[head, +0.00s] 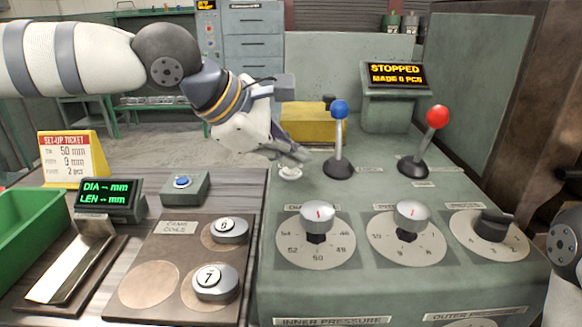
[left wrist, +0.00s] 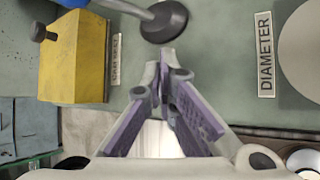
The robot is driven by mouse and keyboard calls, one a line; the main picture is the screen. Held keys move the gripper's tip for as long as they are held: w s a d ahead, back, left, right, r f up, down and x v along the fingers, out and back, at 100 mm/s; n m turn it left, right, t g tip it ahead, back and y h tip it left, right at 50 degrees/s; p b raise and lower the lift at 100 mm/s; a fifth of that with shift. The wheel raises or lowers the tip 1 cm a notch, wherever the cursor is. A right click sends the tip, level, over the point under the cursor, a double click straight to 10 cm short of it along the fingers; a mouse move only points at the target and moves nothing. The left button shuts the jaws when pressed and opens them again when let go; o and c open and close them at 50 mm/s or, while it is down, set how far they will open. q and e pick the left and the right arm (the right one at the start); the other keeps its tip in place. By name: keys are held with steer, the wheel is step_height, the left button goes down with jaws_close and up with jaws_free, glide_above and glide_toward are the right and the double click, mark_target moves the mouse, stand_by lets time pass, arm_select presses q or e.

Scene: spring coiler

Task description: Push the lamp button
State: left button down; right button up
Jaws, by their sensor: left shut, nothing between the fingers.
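A pale round button-like piece (head: 290,173) sits on the left edge of the green console in the head view; I cannot tell for sure that it is the lamp button. My left gripper (head: 298,156) is shut and empty, its fingertips right at this piece, pointing down and to the right. Whether they touch it I cannot tell. In the left wrist view the closed fingers (left wrist: 165,75) lie over the console, and the piece is not clearly seen there. A blue button (head: 182,181) on a small grey-green box stands left of the console. My right gripper is out of view.
A blue-knobbed lever (head: 339,135) stands just right of my left fingertips, with a red-knobbed lever (head: 432,135) beyond. A yellow box (head: 312,122) is behind. Several dials, including the diameter dial (head: 316,246), are in front. The display (head: 396,75) reads STOPPED, MADE 0 PCS.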

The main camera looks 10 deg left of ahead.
mark_target(292, 172)
arm_select(q)
steer(key=shift+f, duration=0.25)
steer(key=shift+r, duration=0.5)
step_height(292, 172, up, 6)
steer(key=shift+f, duration=0.1)
stand_by(0.4)
